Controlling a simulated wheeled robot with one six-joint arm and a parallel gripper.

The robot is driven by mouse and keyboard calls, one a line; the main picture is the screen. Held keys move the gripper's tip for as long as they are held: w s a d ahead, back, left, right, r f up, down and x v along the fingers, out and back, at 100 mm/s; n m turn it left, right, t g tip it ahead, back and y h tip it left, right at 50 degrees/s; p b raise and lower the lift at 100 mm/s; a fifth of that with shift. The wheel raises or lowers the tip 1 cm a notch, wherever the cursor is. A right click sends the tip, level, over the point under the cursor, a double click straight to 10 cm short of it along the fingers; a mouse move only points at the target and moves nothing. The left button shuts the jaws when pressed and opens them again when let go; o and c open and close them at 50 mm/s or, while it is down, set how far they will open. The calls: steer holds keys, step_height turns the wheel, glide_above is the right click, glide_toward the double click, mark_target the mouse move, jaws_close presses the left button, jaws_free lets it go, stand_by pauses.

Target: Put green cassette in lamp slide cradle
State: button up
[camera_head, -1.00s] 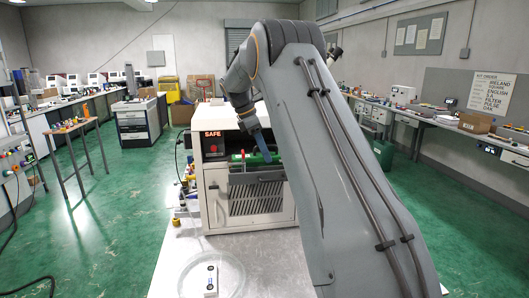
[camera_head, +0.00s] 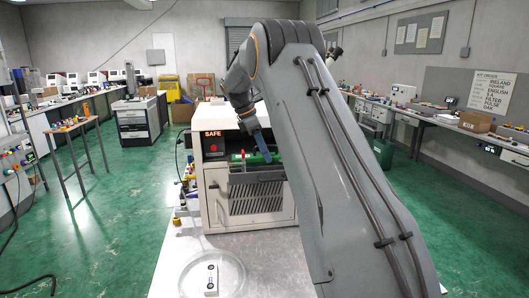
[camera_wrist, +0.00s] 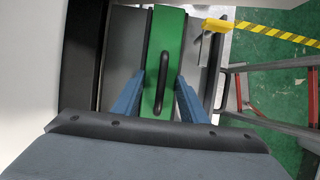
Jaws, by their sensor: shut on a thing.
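The green cassette (camera_wrist: 176,30) lies ahead of my gripper in the wrist view, its black loop handle (camera_wrist: 165,90) between the blue fingers. My gripper (camera_wrist: 171,72) is shut on the cassette, apparently by that handle. In the head view, my gripper (camera_head: 263,150) reaches into the front opening of the white machine (camera_head: 215,190). Part of the green cassette (camera_head: 250,157) shows there beside the blue finger. The cassette lies along a grey bay with dark edges in the wrist view. I cannot tell which part is the lamp slide cradle, or how far the cassette sits in it.
The machine's display (camera_head: 213,134) reads SAFE, and a vented front panel (camera_head: 257,197) is below the opening. A clear round dish (camera_head: 232,262) with a small white block (camera_head: 211,281) is on the table in front. A yellow tab (camera_wrist: 217,25) stands right of the cassette.

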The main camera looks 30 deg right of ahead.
steer(key=shift+f, duration=0.15)
steer(key=o, duration=1.5)
steer(key=shift+c, duration=0.2)
steer(key=shift+f, duration=0.1)
